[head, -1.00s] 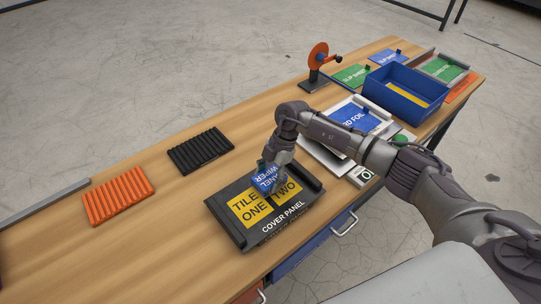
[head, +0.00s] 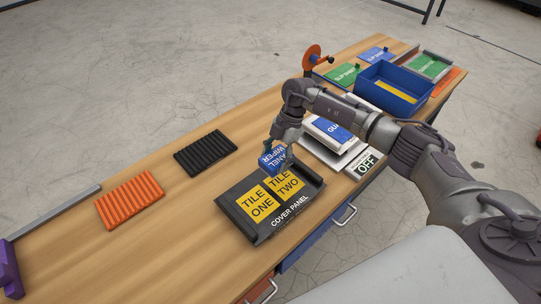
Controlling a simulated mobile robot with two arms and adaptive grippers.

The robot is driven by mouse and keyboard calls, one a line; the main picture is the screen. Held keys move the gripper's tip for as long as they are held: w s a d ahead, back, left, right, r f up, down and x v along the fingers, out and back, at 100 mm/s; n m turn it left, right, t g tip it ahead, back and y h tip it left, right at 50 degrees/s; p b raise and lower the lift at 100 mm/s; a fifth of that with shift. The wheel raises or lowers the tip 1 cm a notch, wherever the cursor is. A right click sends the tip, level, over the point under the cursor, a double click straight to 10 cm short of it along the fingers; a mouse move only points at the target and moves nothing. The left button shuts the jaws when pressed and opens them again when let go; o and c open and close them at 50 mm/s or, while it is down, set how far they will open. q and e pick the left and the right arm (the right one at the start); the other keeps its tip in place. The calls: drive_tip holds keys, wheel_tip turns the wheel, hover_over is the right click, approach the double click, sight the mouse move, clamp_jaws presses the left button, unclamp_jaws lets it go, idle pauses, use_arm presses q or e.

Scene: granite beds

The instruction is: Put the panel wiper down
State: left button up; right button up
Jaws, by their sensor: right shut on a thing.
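The blue panel wiper (head: 273,157) is in my right gripper (head: 278,149), which is shut on it. The wiper is at the far edge of the black cover panel (head: 246,226), above or against the yellow tile two; I cannot tell whether it touches. Two yellow tiles, tile one (head: 257,202) and tile two (head: 287,184), lie side by side on the panel. The gripper's fingertips are partly hidden by the hand and wiper. My left gripper is not in view.
An orange ribbed rack (head: 130,199) and a black ribbed rack (head: 205,153) lie to the left on the wooden bench. A blue bin (head: 386,93) stands at the back right. A white device marked OFF (head: 366,163) is right of the panel. Bench between the racks and panel is clear.

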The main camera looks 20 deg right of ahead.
drive_tip(key=shift+d, duration=0.2)
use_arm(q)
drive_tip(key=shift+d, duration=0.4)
use_arm(e)
drive_tip(key=shift+a, duration=0.1)
